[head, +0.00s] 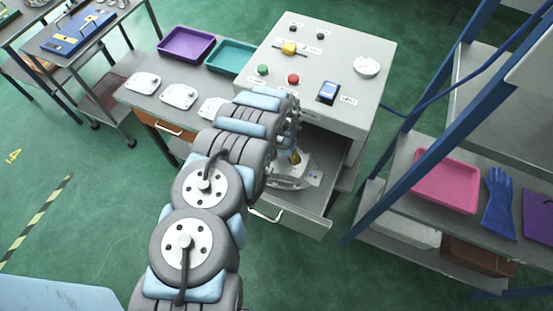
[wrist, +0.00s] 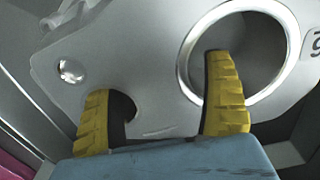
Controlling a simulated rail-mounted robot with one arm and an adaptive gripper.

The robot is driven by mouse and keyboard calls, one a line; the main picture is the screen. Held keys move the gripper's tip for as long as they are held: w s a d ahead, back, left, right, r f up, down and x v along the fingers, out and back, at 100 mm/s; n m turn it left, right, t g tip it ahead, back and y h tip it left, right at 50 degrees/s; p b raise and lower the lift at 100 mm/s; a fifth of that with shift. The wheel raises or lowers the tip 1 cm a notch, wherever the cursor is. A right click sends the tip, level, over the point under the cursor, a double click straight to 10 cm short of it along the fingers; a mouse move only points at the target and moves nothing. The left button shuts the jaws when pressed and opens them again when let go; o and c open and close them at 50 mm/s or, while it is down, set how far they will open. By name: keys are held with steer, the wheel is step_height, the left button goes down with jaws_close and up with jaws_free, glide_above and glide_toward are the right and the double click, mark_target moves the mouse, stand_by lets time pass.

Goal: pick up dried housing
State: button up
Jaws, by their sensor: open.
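A pale metal housing (head: 290,183) lies in the open drawer (head: 318,219) of the grey cabinet, partly hidden by my arm. In the wrist view the housing (wrist: 150,55) fills most of the picture, with a large round bore, a smaller hole and a bright round boss. My gripper (wrist: 162,78) is open with its yellow fingers spread over the housing. The right finger overlaps the bore's rim and the left finger lies beside the smaller hole. Whether the fingers touch the housing I cannot tell. In the head view my gripper (head: 296,158) is down inside the drawer, mostly hidden.
The cabinet top (head: 345,55) carries buttons and a small blue screen (head: 328,92). Several pale castings (head: 179,95) lie on the bench at left, near a purple tray (head: 186,44) and a teal tray (head: 231,57). A shelf at right holds a pink tray (head: 446,181). Drawer walls surround my gripper.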

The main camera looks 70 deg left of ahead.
steer(key=shift+a+f, duration=0.1)
steer(key=shift+f, duration=0.35)
steer(key=c, duration=1.4)
steer(key=shift+o, duration=0.2)
steer(key=shift+r, duration=0.1)
